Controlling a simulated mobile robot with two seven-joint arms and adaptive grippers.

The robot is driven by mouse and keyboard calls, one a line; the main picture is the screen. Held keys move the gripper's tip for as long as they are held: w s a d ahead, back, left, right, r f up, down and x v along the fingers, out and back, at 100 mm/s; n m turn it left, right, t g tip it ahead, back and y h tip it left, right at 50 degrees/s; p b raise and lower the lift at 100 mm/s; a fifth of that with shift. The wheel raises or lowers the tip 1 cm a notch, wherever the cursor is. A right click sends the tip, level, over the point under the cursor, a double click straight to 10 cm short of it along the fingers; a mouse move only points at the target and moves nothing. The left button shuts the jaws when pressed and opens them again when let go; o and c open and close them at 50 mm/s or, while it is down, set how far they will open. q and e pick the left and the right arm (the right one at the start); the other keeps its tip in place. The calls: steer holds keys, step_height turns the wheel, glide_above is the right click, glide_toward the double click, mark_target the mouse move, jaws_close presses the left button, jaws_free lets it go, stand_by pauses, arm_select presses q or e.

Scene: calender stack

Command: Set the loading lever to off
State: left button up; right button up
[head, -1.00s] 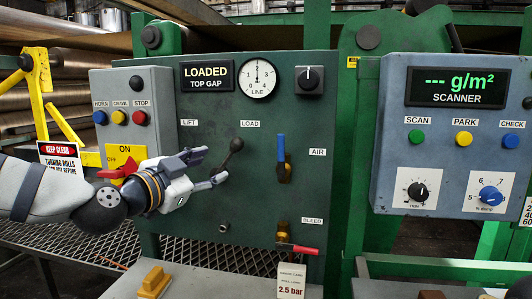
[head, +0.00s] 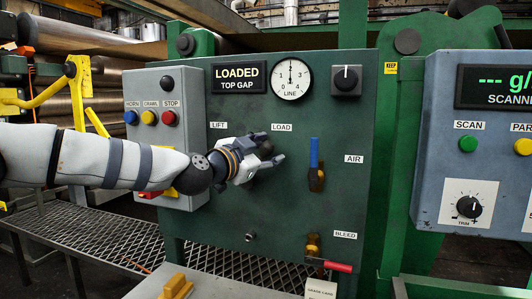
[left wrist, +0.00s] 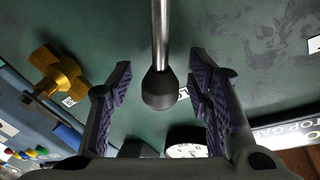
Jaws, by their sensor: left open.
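The loading lever shows in the left wrist view as a metal rod with a black knob (left wrist: 160,90). In the head view my gripper largely hides it, below the LIFT and LOAD labels (head: 281,127). My left gripper (head: 275,148) is at the lever, its fingers pointing right. In the left wrist view the open gripper (left wrist: 160,72) has one finger on each side of the knob, with a gap to both. The display (head: 238,77) reads LOADED, TOP GAP. My right gripper is in neither current view.
A blue-handled AIR valve (head: 315,155) is right of the gripper. A red-handled BLEED valve (head: 337,267) sits lower. A grey button box (head: 157,95) is behind my left arm. The scanner panel (head: 435,190) is at the right.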

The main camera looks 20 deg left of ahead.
arm_select(q)
jaws_close()
steer(key=shift+a, duration=0.15)
steer(key=a+n, duration=0.1)
steer(key=a+r+n, duration=0.1)
steer(key=n, duration=0.1)
steer(key=shift+a+r+n+t+b, duration=0.1)
steer(key=shift+a+n+t+b, duration=0.2)
steer(key=shift+t, duration=0.1)
steer(key=shift+a+r+n+t+y+b, duration=0.15)
steer(key=shift+a+r+n+t+b, duration=0.05)
steer(key=shift+a+n, duration=0.65)
steer(key=shift+a+r+n+t+y+b, duration=0.2)
steer(key=shift+a+n, duration=0.5)
steer(key=shift+n, duration=0.25)
arm_select(e)
steer(key=shift+s+f+g, duration=0.3)
steer(key=shift+s+f, duration=0.5)
arm_select(q)
jaws_free()
steer(key=shift+w, duration=0.1)
